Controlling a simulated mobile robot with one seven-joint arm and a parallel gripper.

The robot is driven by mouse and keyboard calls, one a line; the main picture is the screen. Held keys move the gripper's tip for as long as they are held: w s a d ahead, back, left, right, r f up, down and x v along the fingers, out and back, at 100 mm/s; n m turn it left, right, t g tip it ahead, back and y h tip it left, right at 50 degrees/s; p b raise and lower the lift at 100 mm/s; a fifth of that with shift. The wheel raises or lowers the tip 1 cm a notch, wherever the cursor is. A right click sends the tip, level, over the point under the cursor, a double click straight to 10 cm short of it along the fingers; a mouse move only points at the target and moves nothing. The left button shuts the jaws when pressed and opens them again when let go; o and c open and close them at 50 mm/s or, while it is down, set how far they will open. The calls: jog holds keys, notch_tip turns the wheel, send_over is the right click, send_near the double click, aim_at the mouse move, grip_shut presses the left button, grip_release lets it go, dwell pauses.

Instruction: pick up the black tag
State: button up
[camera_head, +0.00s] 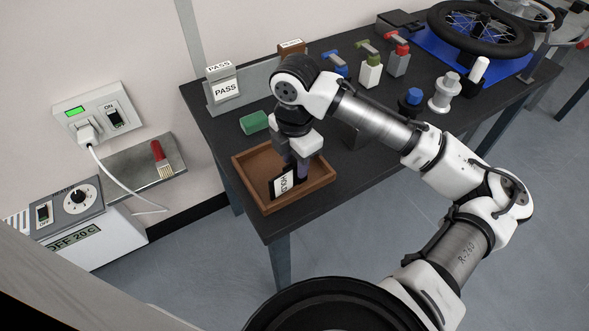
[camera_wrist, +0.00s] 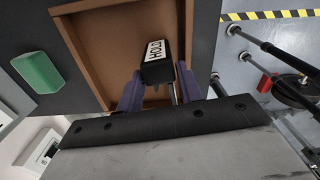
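The black tag (camera_head: 283,185) has a white label reading HOLD. It stands tilted inside the brown wooden tray (camera_head: 240,166), near its front left side in the head view. My gripper (camera_head: 296,172) points down into the tray. In the wrist view the black tag (camera_wrist: 157,70) sits between the two purple fingers (camera_wrist: 158,88) and fills the gap between their tips, so the gripper looks shut on it. In the head view the upper part of the tag is partly hidden by the fingers. I cannot tell whether its lower end touches the tray floor.
A green block (camera_head: 254,122) lies just behind the tray. A PASS tag (camera_head: 226,90) stands at the grey rack behind. The tray is close to the table's front corner.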

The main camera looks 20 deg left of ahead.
aim_at(296, 170)
jog(key=shift+f, duration=1.9)
jog(key=c, duration=0.7)
jog(key=shift+r, duration=0.1)
